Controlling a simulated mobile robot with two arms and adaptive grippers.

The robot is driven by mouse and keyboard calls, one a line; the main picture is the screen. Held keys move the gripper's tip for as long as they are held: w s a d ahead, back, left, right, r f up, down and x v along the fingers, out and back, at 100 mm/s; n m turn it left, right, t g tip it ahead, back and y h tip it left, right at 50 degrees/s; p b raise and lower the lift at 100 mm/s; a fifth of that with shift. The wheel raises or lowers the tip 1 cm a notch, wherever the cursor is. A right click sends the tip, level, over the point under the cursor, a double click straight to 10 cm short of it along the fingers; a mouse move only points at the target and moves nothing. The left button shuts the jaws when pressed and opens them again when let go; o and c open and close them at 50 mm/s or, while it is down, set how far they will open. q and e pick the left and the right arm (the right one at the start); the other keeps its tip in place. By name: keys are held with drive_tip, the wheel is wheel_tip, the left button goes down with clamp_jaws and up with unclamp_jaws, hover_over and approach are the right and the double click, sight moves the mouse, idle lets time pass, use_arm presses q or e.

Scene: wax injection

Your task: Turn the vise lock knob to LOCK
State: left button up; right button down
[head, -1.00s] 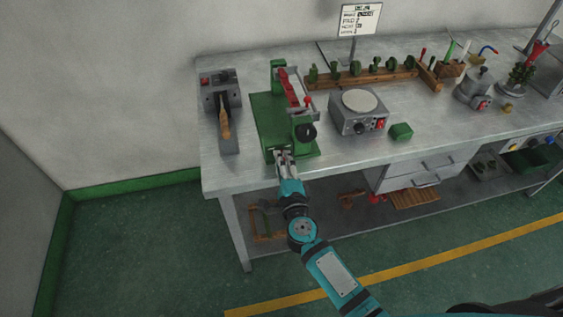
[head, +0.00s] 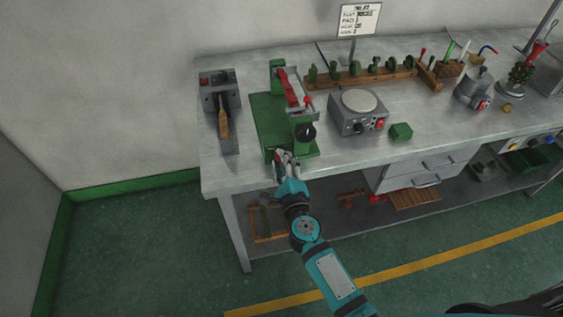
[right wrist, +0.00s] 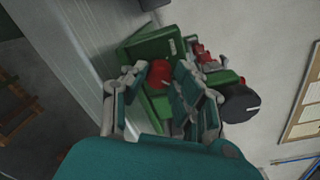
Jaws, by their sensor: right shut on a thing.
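The green wax injection machine with its vise (head: 267,118) stands near the bench's left front edge. My right gripper (head: 283,157) is at its front lower end, with the arm coming up from below. In the right wrist view a round red knob (right wrist: 160,72) sits between my fingers, and the gripper is shut on it. I take it to be the vise lock knob. Its markings are hidden, so I cannot tell its setting. A black knob (head: 305,132) is on the machine's right side and also shows in the right wrist view (right wrist: 238,104). My left gripper is out of view.
A grey device with a wooden handle (head: 224,124) stands left of the machine. A hot plate (head: 358,122) and a small green block (head: 401,131) are to the right. A wooden rack (head: 362,77) lies behind. The bench's front edge runs under my right wrist.

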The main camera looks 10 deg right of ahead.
drive_tip(key=shift+f, duration=0.1)
drive_tip(key=c, duration=1)
unclamp_jaws()
drive_tip(key=shift+c, duration=0.2)
drive_tip(key=shift+s, duration=0.1)
drive_tip(key=s, duration=1.1)
drive_tip(key=shift+s+d+r, duration=0.25)
drive_tip(key=shift+s+r, duration=0.1)
drive_tip(key=shift+s, duration=0.05)
